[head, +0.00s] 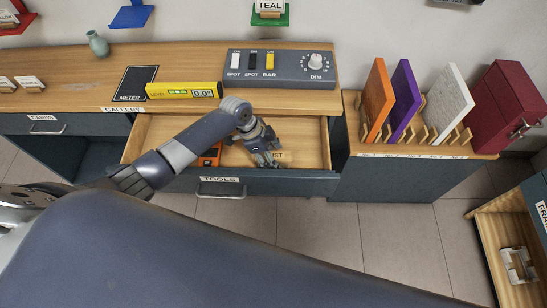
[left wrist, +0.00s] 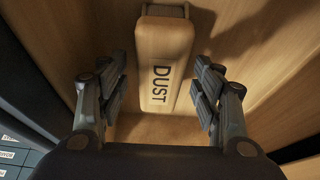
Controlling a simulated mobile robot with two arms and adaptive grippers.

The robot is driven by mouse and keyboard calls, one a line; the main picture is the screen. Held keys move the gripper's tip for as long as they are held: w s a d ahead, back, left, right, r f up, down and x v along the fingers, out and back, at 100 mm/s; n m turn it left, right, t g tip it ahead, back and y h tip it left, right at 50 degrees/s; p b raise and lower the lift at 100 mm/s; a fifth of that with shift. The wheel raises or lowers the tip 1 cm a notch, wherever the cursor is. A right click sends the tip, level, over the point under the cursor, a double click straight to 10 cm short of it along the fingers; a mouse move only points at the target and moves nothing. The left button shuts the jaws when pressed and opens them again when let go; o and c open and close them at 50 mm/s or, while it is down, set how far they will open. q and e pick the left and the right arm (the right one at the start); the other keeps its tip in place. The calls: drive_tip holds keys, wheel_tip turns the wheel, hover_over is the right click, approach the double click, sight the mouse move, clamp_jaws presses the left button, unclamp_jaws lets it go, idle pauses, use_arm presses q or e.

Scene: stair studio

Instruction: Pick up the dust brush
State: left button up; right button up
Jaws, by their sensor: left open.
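The dust brush (left wrist: 163,62) is a pale wooden block marked DUST. It lies in the open TOOLS drawer (head: 219,180), and in the head view only a small part of its label shows beside my gripper. My left gripper (head: 268,160) reaches down into the drawer over the brush. In the left wrist view its two fingers (left wrist: 158,95) are open, one on each side of the brush, with gaps between them and its sides. My right gripper is not in view.
An orange tool (head: 211,154) lies in the drawer left of my gripper, partly behind my arm. A yellow level (head: 184,90) and a grey switch panel (head: 278,68) stand on the counter behind. Colored panels and a dark red box (head: 502,105) stand at the right.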

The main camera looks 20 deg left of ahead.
use_arm(q)
drive_tip(key=shift+d+f, duration=0.15)
drive_tip(key=shift+f, duration=0.25)
drive_tip(key=shift+f, duration=0.25)
idle(0.4)
drive_tip(key=c, duration=1.2)
